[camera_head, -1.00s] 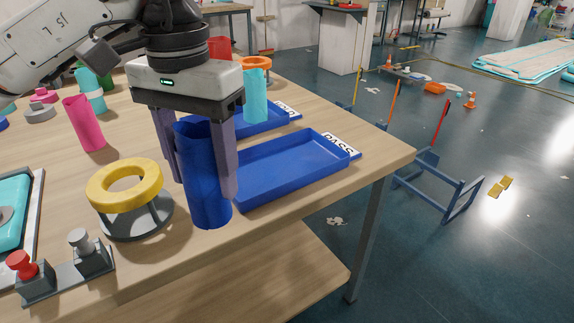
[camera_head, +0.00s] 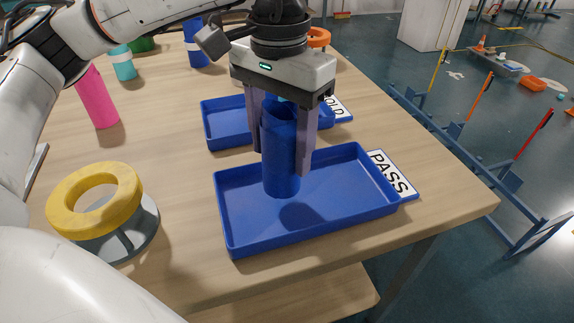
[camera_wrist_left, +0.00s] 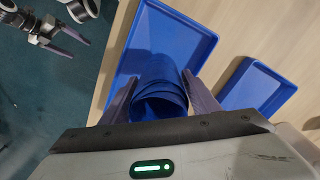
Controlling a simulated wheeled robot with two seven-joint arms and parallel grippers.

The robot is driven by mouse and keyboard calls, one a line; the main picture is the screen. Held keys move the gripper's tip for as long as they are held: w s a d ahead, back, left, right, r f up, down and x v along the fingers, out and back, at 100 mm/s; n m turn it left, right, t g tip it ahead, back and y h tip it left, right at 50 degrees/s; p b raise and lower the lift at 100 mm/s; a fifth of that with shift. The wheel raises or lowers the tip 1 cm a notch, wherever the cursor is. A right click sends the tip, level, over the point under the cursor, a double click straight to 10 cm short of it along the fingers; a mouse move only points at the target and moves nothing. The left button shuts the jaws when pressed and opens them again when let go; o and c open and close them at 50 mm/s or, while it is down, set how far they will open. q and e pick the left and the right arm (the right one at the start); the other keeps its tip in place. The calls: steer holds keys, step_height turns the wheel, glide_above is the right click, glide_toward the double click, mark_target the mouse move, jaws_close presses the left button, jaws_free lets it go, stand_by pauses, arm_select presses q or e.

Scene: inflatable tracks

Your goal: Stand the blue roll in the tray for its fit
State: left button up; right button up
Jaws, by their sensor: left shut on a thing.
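My left gripper (camera_head: 281,160) is shut on the blue roll (camera_head: 282,165), a plain blue cylinder held upright. The roll is above the blue tray (camera_head: 245,242) labelled PASS (camera_head: 391,173), inside its outline near the back wall. A dark shadow lies on the tray floor just in front of the roll; a gap below it is hard to judge. The left wrist view shows the roll's open top (camera_wrist_left: 160,105) between the fingers, with the tray (camera_wrist_left: 160,35) beyond. My right gripper (camera_wrist_left: 70,47) shows in that view's upper left, fingers apart and empty, over the floor.
A second blue tray (camera_head: 222,140) stands behind, its label partly hidden. A yellow ring (camera_head: 95,200) rests on a grey stand (camera_head: 135,235) at left. Pink (camera_head: 98,98) and teal (camera_head: 122,65) rolls stand farther back. The table's right edge is close to the PASS tray.

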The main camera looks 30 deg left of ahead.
mark_target(282, 167)
arm_select(q)
steer(key=shift+w+f, duration=0.1)
steer(key=shift+f, duration=2)
steer(key=shift+f, duration=0.1)
steer(key=shift+f+b, duration=0.15)
steer(key=shift+b, duration=0.2)
steer(key=o, duration=1.3)
steer(key=shift+o, duration=0.2)
step_height(282, 167, up, 12)
steer(key=shift+r+p, duration=0.25)
steer(key=shift+p, duration=0.45)
